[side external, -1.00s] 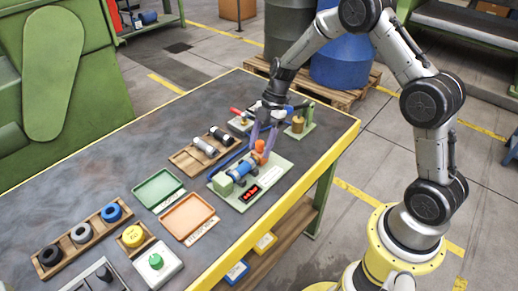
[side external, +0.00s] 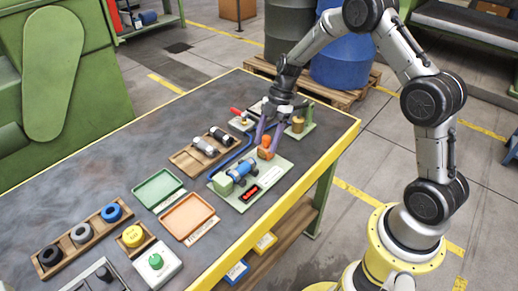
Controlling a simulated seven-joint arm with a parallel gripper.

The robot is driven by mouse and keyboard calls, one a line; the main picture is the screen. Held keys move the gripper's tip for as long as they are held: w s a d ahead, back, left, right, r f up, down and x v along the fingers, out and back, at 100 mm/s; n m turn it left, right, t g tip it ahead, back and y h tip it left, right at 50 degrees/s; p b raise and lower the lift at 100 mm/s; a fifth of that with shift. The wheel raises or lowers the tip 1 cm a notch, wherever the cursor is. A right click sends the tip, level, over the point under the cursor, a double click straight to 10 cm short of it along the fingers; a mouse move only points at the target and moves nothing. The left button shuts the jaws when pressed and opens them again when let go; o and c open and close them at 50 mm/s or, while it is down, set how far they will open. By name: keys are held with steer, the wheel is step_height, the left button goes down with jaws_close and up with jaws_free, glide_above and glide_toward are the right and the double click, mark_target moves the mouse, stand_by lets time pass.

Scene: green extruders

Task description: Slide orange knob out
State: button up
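The orange knob (side external: 265,152) is at the right end of a small device on a pale green base plate (side external: 277,173). A blue cylinder (side external: 240,169) with a green block (side external: 222,184) at its left end lies on the same plate. The orange knob sits a little right of the blue cylinder, with a narrow gap showing. My gripper (side external: 265,144) points down with its purple fingers on either side of the orange knob, and appears shut on it. The exact contact at the fingertips is too small to see clearly.
A red display (side external: 249,193) sits at the plate's front. A wooden tray with grey and black cylinders (side external: 205,146) is to the left. A green tray (side external: 158,188) and an orange tray (side external: 187,216) lie nearer. A brass-coloured part (side external: 298,125) stands close behind my gripper.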

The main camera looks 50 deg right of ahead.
mark_target(267, 137)
steer(key=shift+r, duration=0.1)
stand_by(0.3)
steer(key=shift+r, duration=4.15)
steer(key=shift+a, duration=0.1)
